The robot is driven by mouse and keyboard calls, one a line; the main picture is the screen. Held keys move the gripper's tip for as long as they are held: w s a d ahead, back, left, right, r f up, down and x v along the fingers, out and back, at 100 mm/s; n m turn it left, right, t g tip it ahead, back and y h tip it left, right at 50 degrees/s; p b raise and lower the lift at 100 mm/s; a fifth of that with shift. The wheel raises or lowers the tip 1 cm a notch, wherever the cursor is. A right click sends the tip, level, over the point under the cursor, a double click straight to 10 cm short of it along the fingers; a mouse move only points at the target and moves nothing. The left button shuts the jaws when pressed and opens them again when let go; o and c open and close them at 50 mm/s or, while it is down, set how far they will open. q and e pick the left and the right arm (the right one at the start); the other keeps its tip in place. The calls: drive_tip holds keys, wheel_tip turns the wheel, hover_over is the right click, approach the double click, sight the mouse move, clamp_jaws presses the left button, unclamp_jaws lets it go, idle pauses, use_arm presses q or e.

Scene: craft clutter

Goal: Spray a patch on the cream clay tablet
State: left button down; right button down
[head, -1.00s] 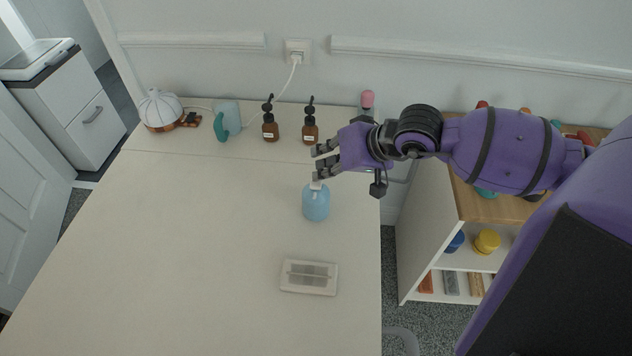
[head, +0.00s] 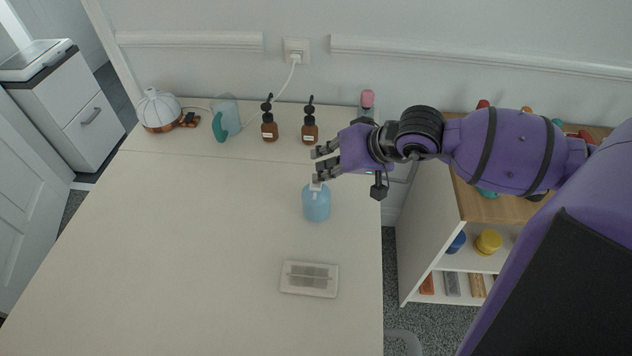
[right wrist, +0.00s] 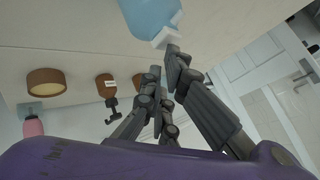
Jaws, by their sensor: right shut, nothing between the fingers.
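The light blue spray bottle (head: 316,205) with a white spray head stands upright on the cream table. A cream rectangular slab (head: 311,291) with a grey ribbed middle lies flat nearer the front; it looks like the clay tablet. My right gripper (head: 318,165) is shut and empty, just behind and above the white spray head. In the right wrist view, the bottle (right wrist: 149,14) and its spray head show close beyond my fingertips (right wrist: 165,68). Whether a finger touches the spray head cannot be told. My left gripper is not in view.
Two brown pump bottles (head: 269,129) (head: 310,130) stand behind my gripper. A blue-grey jug (head: 229,115) with a teal handle and a white ribbed lamp (head: 159,105) are at the back left. A pink-topped item (head: 367,99) is behind my wrist. The table's left and front are clear.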

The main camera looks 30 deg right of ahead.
drive_tip(key=shift+r, duration=0.3)
